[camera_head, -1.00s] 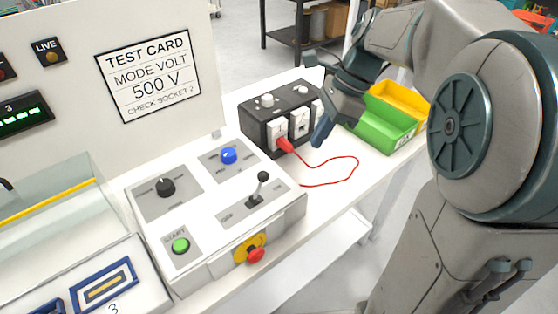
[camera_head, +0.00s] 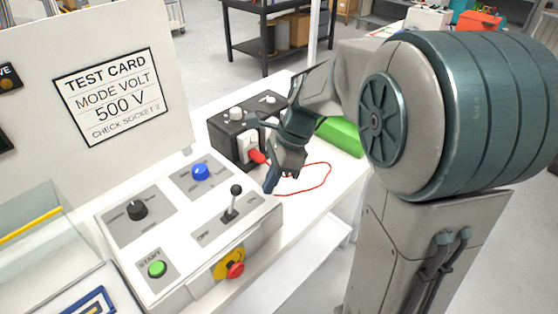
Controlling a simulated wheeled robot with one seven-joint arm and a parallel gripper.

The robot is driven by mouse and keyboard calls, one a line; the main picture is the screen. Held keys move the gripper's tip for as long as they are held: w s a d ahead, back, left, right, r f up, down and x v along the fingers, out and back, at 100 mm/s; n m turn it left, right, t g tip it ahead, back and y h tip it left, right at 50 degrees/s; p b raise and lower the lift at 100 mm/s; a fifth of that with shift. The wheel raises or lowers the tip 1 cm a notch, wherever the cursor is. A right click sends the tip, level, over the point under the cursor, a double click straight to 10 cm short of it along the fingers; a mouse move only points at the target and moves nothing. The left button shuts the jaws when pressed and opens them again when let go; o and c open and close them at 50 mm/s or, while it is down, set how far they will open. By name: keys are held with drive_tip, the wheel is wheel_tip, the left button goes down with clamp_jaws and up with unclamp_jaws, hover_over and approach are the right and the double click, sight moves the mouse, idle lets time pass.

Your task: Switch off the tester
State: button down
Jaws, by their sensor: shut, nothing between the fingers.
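The tester's white control box (camera_head: 190,290) stands on the bench at lower left. On its top are a black knob (camera_head: 138,209), a blue knob (camera_head: 200,172), a green START button (camera_head: 157,268) and a lever switch (camera_head: 232,203) with a black ball tip, between OFF at its left and a label at its right. A red emergency button (camera_head: 235,270) on a yellow plate is on the front face. My gripper (camera_head: 270,186) is shut and empty, pointing down just right of the lever and apart from it in the picture.
A dark socket box (camera_head: 225,140) with a red plug (camera_head: 257,156) and a red cable (camera_head: 327,178) is behind my gripper. A green bin (camera_head: 342,136) is partly hidden by my arm. A test card (camera_head: 112,96) reads MODE VOLT 500 V, CHECK SOCKET 2.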

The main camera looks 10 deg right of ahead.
sight(233, 201)
drive_tip(key=shift+a+r+p, duration=0.2)
drive_tip(key=shift+a+r, duration=0.05)
drive_tip(key=shift+a, duration=0.7)
drive_tip(key=shift+a+r+p, duration=0.15)
drive_tip(key=shift+a+r, duration=0.1)
drive_tip(key=shift+a, duration=0.7)
drive_tip(key=shift+r, duration=0.1)
drive_tip(key=shift+s+a+r+p, duration=0.1)
drive_tip(key=shift+a+p, duration=0.05)
drive_tip(key=shift+p, duration=0.15)
drive_tip(key=shift+h, duration=0.3)
